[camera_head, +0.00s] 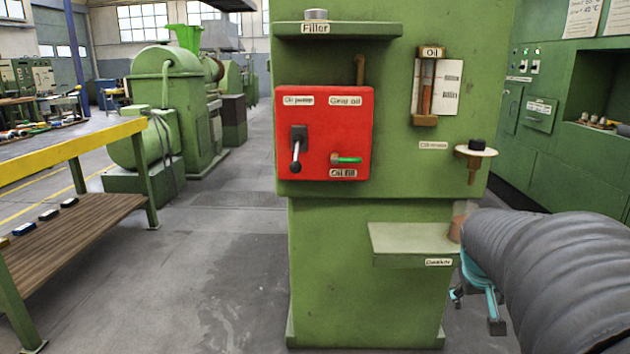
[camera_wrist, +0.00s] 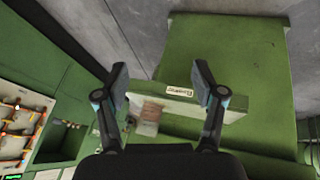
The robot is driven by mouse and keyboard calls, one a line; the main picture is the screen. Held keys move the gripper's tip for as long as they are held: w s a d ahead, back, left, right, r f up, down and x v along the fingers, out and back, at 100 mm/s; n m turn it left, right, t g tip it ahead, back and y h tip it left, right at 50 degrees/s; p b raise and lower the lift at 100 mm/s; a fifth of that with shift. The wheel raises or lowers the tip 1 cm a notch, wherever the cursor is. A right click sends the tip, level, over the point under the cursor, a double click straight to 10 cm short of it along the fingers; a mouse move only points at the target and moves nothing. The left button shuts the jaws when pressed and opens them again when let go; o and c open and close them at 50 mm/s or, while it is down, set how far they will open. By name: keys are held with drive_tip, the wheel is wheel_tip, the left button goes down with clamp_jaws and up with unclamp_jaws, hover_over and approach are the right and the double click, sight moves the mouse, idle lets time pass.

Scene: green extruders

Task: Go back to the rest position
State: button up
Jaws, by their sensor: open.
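My gripper (camera_head: 478,290) is at the lower right of the head view, beside the right end of a pale green shelf on the green machine (camera_head: 365,270). My grey ribbed arm hides part of it. In the wrist view, the two fingers of my gripper (camera_wrist: 162,78) stand wide apart with nothing clamped between them. The labelled shelf (camera_head: 405,238) shows between and beyond them in the wrist view (camera_wrist: 178,90). A small brownish cylinder (camera_head: 457,229) stands at the shelf's right end. It also shows in the wrist view (camera_wrist: 149,117), between the fingers and apart from both.
A red panel (camera_head: 345,100) with a black lever and green handle is on the machine's front. A small round holder with a black cap (camera_head: 476,153) juts out above my arm. A yellow-edged bench (camera_head: 75,150) stands left. Grey floor (camera_head: 220,260) lies clear between.

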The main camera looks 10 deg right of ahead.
drive_tip(key=s+a+n+y, duration=0.1)
drive_tip(key=s+a, duration=0.3)
drive_tip(key=a, duration=0.4)
drive_tip(key=s+a+n+t+y, duration=0.1)
drive_tip(key=s+a, duration=0.3)
drive_tip(key=a, duration=0.5)
drive_tip(key=s+a+n+y, duration=0.1)
drive_tip(key=s+a, duration=0.3)
drive_tip(key=a, duration=0.5)
drive_tip(key=shift+n+t+y+p, duration=0.3)
drive_tip(key=shift+n+t+y, duration=0.1)
drive_tip(key=shift+y, duration=0.4)
